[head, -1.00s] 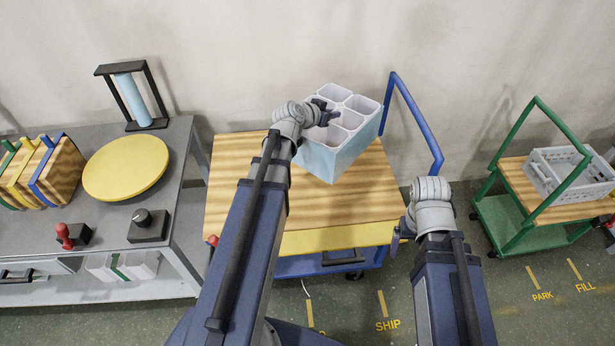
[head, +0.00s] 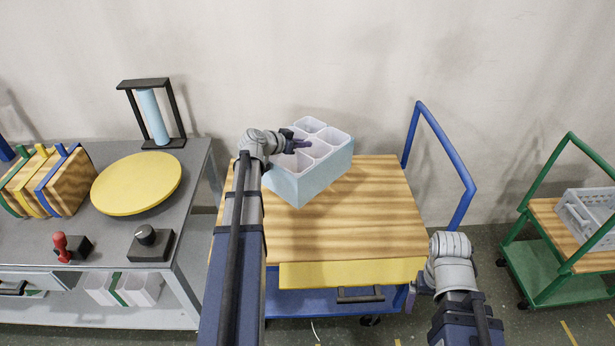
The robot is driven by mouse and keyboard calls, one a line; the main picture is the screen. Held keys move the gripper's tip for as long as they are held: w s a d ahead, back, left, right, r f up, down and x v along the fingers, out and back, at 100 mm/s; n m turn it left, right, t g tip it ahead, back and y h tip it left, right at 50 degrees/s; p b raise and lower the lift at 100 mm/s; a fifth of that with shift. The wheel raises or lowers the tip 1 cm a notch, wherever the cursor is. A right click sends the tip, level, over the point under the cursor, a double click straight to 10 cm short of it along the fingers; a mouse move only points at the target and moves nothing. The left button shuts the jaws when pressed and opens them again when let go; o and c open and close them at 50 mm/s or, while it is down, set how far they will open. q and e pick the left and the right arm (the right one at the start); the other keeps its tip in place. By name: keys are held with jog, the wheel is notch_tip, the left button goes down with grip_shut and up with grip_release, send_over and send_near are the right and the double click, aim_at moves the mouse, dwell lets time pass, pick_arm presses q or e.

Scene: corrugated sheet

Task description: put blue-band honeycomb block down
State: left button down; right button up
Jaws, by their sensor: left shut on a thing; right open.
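The honeycomb block (head: 310,180) is a pale blue box with several white open cells on top. It is upright over the left back part of the wooden top (head: 375,225) of the blue cart. Its lower edge appears at the wood, but I cannot tell whether it touches. My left gripper (head: 298,144) is shut on the cell walls at the block's upper left side; its fingertips are partly hidden among the cells. My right gripper (head: 411,298) is open and empty, low beside the cart's front right corner.
The cart has a blue handle (head: 443,165) on the right and a yellow front panel (head: 350,273). Its right and front wood is clear. A grey bench (head: 105,235) on the left holds a yellow disc (head: 137,184) and wooden boards (head: 65,185). A green cart (head: 545,270) stands right.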

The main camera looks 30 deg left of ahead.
aim_at(273, 166)
pick_arm(q)
jog(key=shift+f+b, duration=3.7)
jog(key=shift+f, duration=0.5)
jog(key=shift+f, duration=0.15)
jog(key=c, duration=1)
grip_release()
jog(key=shift+s+r, duration=0.3)
jog(key=shift+r, duration=0.1)
jog(key=p+v, duration=0.5)
jog(key=v, duration=0.5)
jog(key=shift+s, duration=0.15)
jog(key=shift+s+a+r+p, duration=0.15)
jog(key=shift+s+r+p, duration=0.05)
jog(key=shift+s+p, duration=0.2)
